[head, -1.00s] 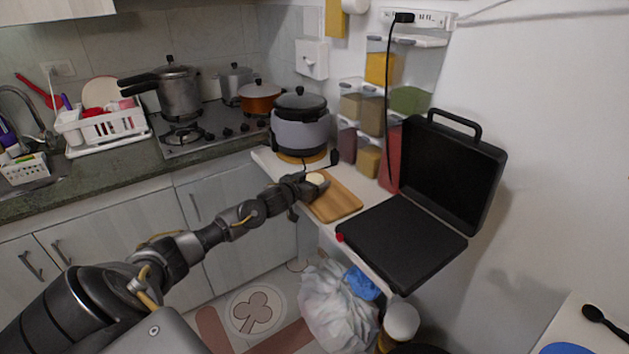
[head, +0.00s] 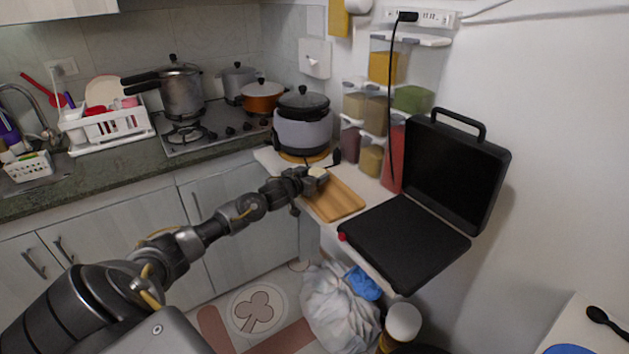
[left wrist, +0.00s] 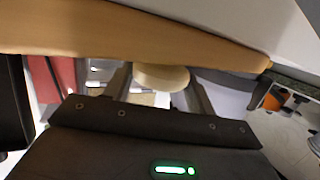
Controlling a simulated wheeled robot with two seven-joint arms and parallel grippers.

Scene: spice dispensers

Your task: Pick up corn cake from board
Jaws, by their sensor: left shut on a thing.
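The corn cake (head: 318,172) is a small pale round piece at the upper end of the wooden board (head: 345,203). My left gripper (head: 314,180) is shut on it, with the arm reaching in from the left. In the left wrist view, the corn cake (left wrist: 161,78) sits between the two fingers, and the board's edge (left wrist: 130,30) runs across the top. The cake appears close to the board; I cannot tell whether it still touches it. My right gripper is not in view.
An open black grill or case (head: 410,240) stands right of the board. A grey cooker (head: 303,125) stands behind the board. Spice dispensers (head: 375,110) hang on the wall, with a black cord (head: 389,100) in front. A white bag (head: 340,305) lies below the shelf.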

